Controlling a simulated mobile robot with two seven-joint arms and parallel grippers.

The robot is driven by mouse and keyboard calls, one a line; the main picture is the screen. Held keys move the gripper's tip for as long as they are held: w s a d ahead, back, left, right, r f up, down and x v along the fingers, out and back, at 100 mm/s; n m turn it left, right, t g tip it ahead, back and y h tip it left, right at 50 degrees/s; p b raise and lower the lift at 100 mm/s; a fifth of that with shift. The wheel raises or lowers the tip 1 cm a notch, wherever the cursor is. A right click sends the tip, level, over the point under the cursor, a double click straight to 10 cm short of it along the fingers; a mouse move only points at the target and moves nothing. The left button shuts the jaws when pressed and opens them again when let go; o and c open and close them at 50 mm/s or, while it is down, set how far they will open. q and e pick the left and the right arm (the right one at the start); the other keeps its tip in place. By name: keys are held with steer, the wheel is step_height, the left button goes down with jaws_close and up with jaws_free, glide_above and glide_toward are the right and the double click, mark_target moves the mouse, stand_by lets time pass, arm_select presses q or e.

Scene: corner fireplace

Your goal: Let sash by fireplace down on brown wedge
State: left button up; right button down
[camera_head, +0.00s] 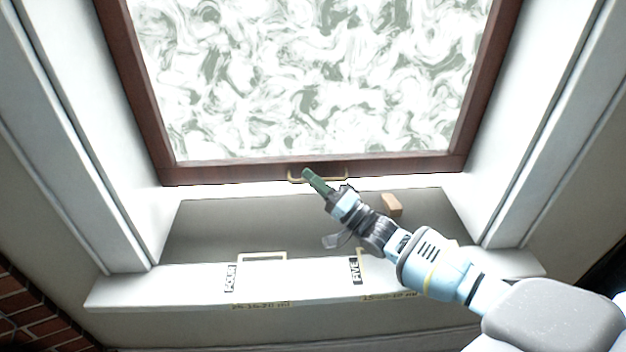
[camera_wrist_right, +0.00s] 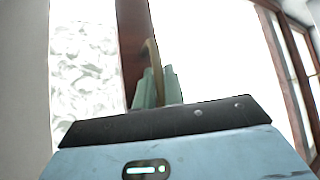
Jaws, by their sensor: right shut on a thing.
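The sash (camera_head: 235,172) has a dark red-brown frame around marbled glass and stands raised, with a bright gap below its bottom rail. Its brass handle (camera_head: 335,178) is on the middle of that rail. My right gripper (camera_head: 308,173), with green fingers, is shut on the handle; in the right wrist view the handle (camera_wrist_right: 152,52) rises from between the fingers (camera_wrist_right: 158,88). The brown wedge (camera_head: 391,205) lies on the sill below the rail, right of the handle, apart from the sash. My left gripper is not in view.
The white sill (camera_head: 200,287) has yellow outlines and labels reading FOUR (camera_head: 230,278) and FIVE (camera_head: 355,271). White side jambs flank the opening. Brickwork (camera_head: 30,310) is at the lower left. The grey sill strip left of the wedge is clear.

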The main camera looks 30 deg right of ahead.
steer(key=c, duration=1.8)
jaws_free()
steer(key=shift+f, duration=0.2)
steer(key=shift+o, duration=0.2)
steer(key=shift+r, duration=0.1)
steer(key=s+d+f, duration=0.1)
steer(key=s+d, duration=0.2)
steer(key=s, duration=0.4)
steer(key=s+d+f, duration=0.1)
steer(key=s+d, duration=0.3)
steer(key=s, duration=0.4)
steer(key=shift+s, duration=0.1)
